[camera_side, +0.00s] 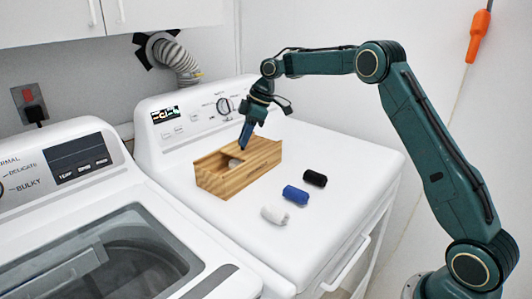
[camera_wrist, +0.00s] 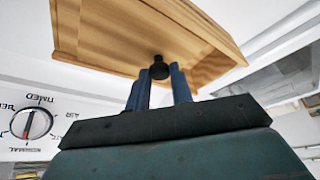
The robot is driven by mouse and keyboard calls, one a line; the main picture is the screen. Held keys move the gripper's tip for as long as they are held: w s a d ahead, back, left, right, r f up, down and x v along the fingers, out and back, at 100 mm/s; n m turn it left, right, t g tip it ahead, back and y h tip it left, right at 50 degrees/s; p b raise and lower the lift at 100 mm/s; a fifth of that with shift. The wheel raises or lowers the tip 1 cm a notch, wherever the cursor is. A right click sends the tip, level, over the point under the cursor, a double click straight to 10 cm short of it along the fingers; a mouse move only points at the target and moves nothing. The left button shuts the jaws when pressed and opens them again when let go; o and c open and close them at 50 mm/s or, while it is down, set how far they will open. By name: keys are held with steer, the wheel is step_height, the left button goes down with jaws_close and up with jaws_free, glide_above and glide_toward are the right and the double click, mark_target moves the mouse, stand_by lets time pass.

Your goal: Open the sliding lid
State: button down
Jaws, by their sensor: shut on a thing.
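A light wooden box (camera_side: 240,177) sits on the white dryer top in the side view. Its wooden lid (camera_wrist: 120,35) fills the top of the wrist view, with a small black knob (camera_wrist: 158,69) near its edge. My gripper (camera_side: 242,146) reaches down to the box top in the side view. In the wrist view my gripper's blue fingers (camera_wrist: 160,88) are shut on the black knob, one on each side. The fingers hide the knob in the side view.
A black roll (camera_side: 315,178), a blue roll (camera_side: 295,195) and a white roll (camera_side: 275,215) lie in front of the box on the dryer top (camera_side: 340,160). The dryer's control panel stands behind the box. A washer (camera_side: 150,215) stands at the left.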

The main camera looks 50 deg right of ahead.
mark_target(259, 146)
steer(key=shift+w+d, duration=0.1)
steer(key=shift+d, duration=1.1)
steer(key=c, duration=1.2)
jaws_free()
steer(key=shift+r, duration=0.15)
steer(key=v, duration=0.7)
steer(key=shift+d+r, duration=0.1)
